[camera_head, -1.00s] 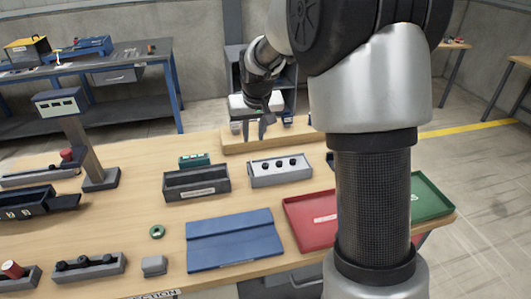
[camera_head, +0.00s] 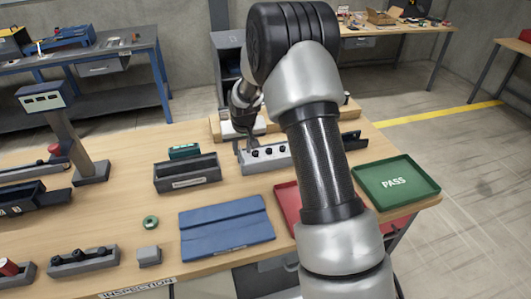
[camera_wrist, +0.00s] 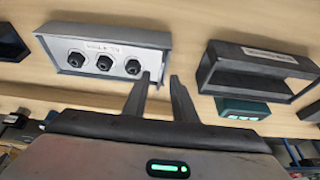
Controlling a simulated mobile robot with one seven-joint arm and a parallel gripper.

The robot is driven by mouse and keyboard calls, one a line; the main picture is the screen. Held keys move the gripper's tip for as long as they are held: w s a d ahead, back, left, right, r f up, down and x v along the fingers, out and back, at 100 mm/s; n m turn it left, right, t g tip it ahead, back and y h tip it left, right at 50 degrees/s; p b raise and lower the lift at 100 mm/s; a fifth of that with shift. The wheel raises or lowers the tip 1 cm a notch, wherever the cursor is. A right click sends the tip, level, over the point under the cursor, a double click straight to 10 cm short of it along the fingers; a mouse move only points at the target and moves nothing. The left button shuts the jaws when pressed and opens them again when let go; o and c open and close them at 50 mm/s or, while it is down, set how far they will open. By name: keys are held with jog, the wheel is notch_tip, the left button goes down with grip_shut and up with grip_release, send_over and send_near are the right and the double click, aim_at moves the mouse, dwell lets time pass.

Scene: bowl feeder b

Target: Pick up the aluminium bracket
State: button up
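I cannot pick out the aluminium bracket with certainty in either view. A small grey block (camera_head: 149,256) lies near the table's front edge, but its shape is too small to tell. My gripper (camera_wrist: 160,77) is open, with nothing visible between its fingers. In the head view my gripper (camera_head: 241,150) is low at the left end of a light grey bin (camera_head: 262,167) holding three black knob-like parts. In the wrist view the same bin (camera_wrist: 160,40) is just left of the fingers. Whether a finger touches it, I cannot tell.
A dark open bin (camera_head: 187,181) stands left of my gripper, with a green item (camera_head: 184,151) behind it. A blue mat (camera_head: 226,240), a partly hidden red tray (camera_head: 286,202) and a green PASS tray (camera_head: 397,181) lie nearer and right. An inspection stand (camera_head: 70,140) rises at left.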

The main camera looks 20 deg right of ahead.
jog(key=shift+w+f, duration=0.3)
jog(key=shift+f, duration=0.35)
grip_shut()
jog(key=shift+r, duration=0.2)
